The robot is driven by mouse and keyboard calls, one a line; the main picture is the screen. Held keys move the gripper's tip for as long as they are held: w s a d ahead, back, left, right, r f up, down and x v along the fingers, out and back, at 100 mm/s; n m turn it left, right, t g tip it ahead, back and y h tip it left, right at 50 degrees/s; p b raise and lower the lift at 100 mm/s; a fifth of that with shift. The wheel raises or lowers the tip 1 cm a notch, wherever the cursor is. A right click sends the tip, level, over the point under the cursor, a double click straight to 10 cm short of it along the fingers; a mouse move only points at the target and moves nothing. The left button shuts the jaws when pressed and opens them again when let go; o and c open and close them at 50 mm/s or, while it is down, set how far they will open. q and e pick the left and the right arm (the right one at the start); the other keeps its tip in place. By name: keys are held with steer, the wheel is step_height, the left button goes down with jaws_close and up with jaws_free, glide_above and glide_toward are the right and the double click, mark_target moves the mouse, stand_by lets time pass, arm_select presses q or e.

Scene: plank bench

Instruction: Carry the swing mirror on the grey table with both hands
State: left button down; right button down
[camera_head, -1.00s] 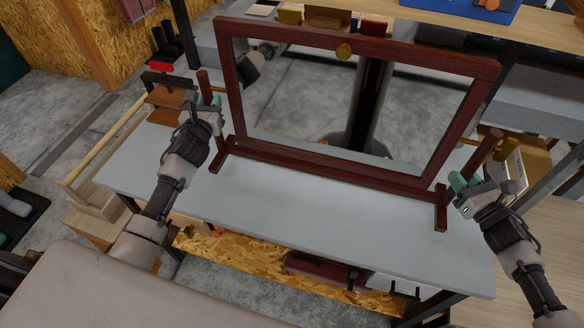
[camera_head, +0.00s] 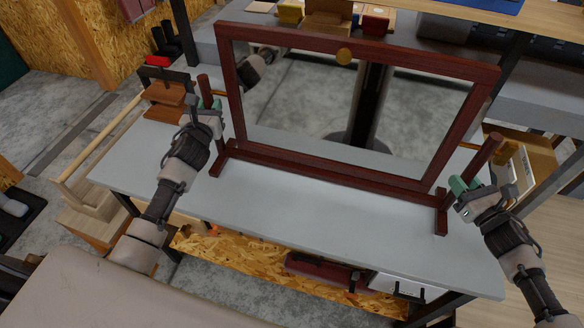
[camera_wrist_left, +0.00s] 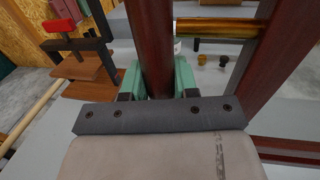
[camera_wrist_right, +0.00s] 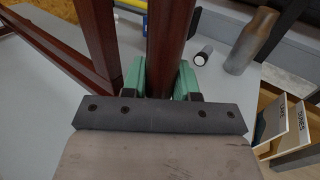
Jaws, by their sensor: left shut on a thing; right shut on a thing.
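The swing mirror has a dark red wooden frame (camera_head: 237,95), two side posts and a low base with feet (camera_head: 441,212). It stands upright over the grey table (camera_head: 300,215); I cannot tell whether its feet touch the top. My left gripper (camera_head: 213,108) is shut on the left post, which also shows between the green fingers in the left wrist view (camera_wrist_left: 157,85). My right gripper (camera_head: 466,188) is shut on the right post, seen between its fingers in the right wrist view (camera_wrist_right: 163,80). A brass pivot (camera_wrist_left: 215,27) joins post and frame.
A brown wooden item with a black and red clamp (camera_head: 166,88) stands at the table's far left. A second bench with small boxes (camera_head: 328,15) lies behind. A bottle (camera_wrist_right: 250,42) shows beyond the right post. The tabletop before the mirror is clear.

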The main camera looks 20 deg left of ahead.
arm_select(q)
steer(key=shift+w+d+f+b, duration=0.1)
steer(key=shift+d+f+b, duration=0.05)
steer(key=shift+f+b, duration=0.45)
arm_select(e)
steer(key=shift+a+f, duration=0.1)
steer(key=shift+f, duration=0.45)
arm_select(q)
steer(key=c, duration=1.1)
jaws_free()
arm_select(e)
steer(key=c, duration=1.1)
jaws_free()
arm_select(q)
steer(key=shift+o, duration=1.3)
steer(key=shift+s+r, duration=0.15)
steer(key=shift+s, duration=0.1)
arm_select(e)
steer(key=shift+o, duration=1.3)
steer(key=shift+s+r, duration=0.1)
steer(key=shift+s, duration=0.05)
arm_select(q)
steer(key=s+d, duration=0.2)
steer(key=s, duration=0.9)
steer(key=shift+s, duration=0.35)
arm_select(e)
steer(key=v, duration=1.2)
